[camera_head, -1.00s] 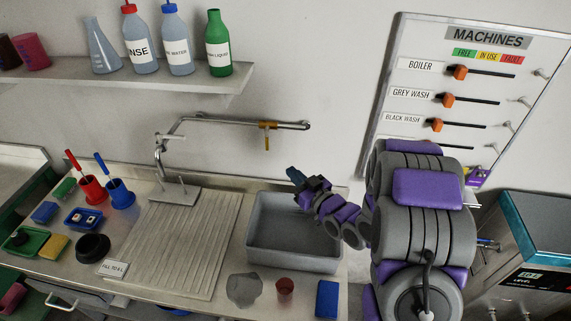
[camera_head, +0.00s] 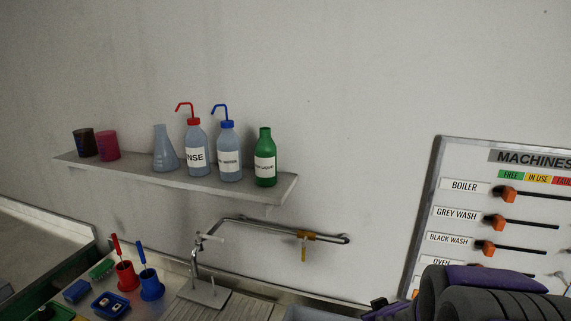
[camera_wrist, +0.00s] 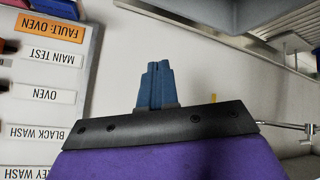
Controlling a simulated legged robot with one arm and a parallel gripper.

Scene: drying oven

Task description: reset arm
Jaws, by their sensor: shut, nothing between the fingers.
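My gripper (camera_wrist: 157,87) shows in the wrist view as two blue fingers closed together, with nothing between them. It points towards a bare pale wall. In the head view my folded purple and grey arm fills the bottom right corner, and the gripper's fingertips are hard to make out there. The machines board (camera_head: 480,225) is on the wall above and behind the arm, and it also shows at the left of the wrist view (camera_wrist: 40,95), upside down.
A wall shelf (camera_head: 200,183) holds bottles, a flask and two cups. A tap (camera_head: 275,230) rises over the sink (camera_head: 315,312). Red (camera_head: 126,277) and blue (camera_head: 151,286) holders stand on the counter at lower left. The upper wall is clear.

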